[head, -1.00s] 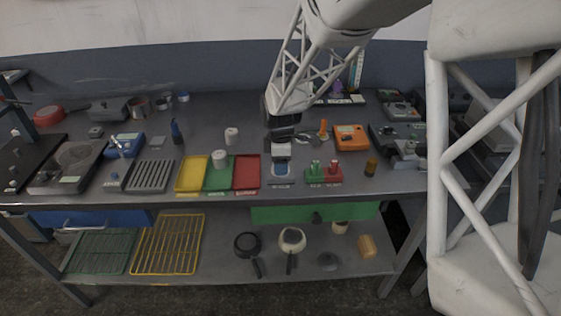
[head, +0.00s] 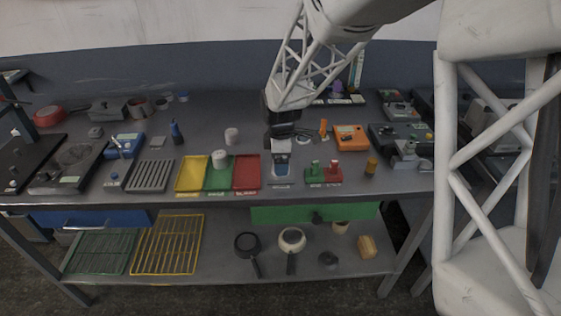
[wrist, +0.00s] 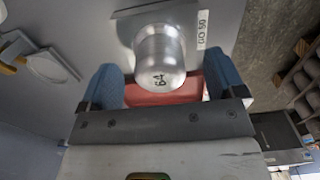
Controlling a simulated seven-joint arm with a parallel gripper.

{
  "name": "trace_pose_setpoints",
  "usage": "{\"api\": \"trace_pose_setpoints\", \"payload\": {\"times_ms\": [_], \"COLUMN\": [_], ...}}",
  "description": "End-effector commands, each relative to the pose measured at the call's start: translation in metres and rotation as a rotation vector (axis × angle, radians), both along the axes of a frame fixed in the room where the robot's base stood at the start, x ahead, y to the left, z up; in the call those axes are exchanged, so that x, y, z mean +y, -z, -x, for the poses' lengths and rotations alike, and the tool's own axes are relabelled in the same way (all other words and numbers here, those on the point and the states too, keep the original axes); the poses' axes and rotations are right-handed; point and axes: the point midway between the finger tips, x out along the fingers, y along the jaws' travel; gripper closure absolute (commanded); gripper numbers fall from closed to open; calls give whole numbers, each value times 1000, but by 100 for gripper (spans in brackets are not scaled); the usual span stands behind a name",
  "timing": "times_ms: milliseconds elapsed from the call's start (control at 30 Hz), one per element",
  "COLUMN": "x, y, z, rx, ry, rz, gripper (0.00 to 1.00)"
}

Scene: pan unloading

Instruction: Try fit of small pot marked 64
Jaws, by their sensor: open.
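The small pot marked 64 (wrist: 160,55) is a shiny metal cup with a dark "64" on its side, in the wrist view. It lies between the two blue fingertips of my gripper (wrist: 163,72), with gaps on both sides. My gripper is open. A white label reading "GO 50" (wrist: 202,30) is beside the pot. In the head view my gripper (head: 281,160) hangs low over the front of the bench, left of a red and green block (head: 324,175); the pot cannot be made out there.
Pans and racks lie on the lower shelf.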

Motion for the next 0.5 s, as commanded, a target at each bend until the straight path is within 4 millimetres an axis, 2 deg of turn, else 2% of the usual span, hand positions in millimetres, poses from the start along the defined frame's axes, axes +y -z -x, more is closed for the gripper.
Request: {"api": "trace_pose_setpoints", "payload": {"times_ms": [300, 500], "x": [0, 0], "y": [-40, -59], "z": [0, 0], "rx": [-2, -1], "ry": [0, 0], "rz": [-1, 0], "gripper": [11, 11]}}
